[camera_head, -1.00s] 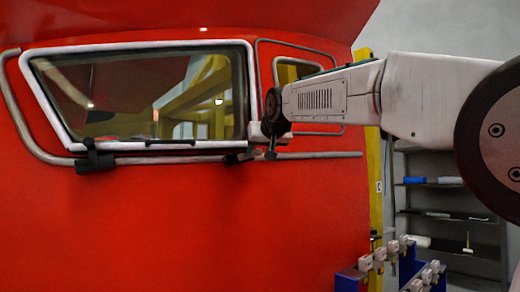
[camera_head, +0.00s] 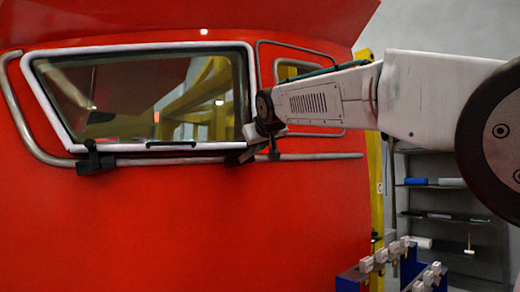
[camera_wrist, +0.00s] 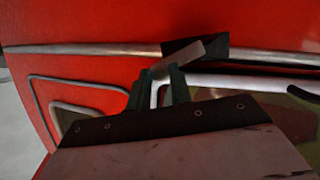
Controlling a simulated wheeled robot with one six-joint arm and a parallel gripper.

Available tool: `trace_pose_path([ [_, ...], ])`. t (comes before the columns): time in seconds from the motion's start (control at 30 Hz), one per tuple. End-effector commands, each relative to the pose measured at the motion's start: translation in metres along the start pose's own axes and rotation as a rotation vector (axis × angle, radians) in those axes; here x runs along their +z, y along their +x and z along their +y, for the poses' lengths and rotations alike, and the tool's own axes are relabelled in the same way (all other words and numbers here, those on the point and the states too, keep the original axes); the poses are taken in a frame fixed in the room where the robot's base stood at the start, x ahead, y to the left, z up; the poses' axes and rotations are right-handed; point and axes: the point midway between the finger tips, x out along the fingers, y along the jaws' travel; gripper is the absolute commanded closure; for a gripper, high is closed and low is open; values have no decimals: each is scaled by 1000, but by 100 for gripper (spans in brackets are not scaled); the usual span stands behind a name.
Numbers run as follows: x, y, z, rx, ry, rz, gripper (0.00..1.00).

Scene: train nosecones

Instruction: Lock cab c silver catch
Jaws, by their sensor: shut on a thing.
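The cab is a large red shell with a white-framed window (camera_head: 150,148). In the wrist view the silver catch (camera_wrist: 184,56) is a short pale lever lying slantwise across a dark bracket (camera_wrist: 214,46) on the metal rail. My gripper (camera_wrist: 168,82) has its dark fingers shut on the near end of the lever. In the head view my gripper (camera_head: 247,150) is at the window's lower right corner. There my wrist and fingers hide most of the catch.
The metal rail (camera_head: 320,156) runs along below the window, with another dark bracket (camera_head: 95,160) at the left. A bent tube frame (camera_head: 300,48) is right of the window. A blue rack (camera_head: 350,280) and shelves (camera_head: 450,215) stand at the right.

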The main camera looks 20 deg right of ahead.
Motion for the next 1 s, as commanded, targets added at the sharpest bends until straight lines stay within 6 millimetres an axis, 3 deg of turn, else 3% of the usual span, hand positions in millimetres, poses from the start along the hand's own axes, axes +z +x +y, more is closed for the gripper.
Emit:
trace_pose_path([
  [1.0,-23,-11,-37,256,-912,111,100],
])
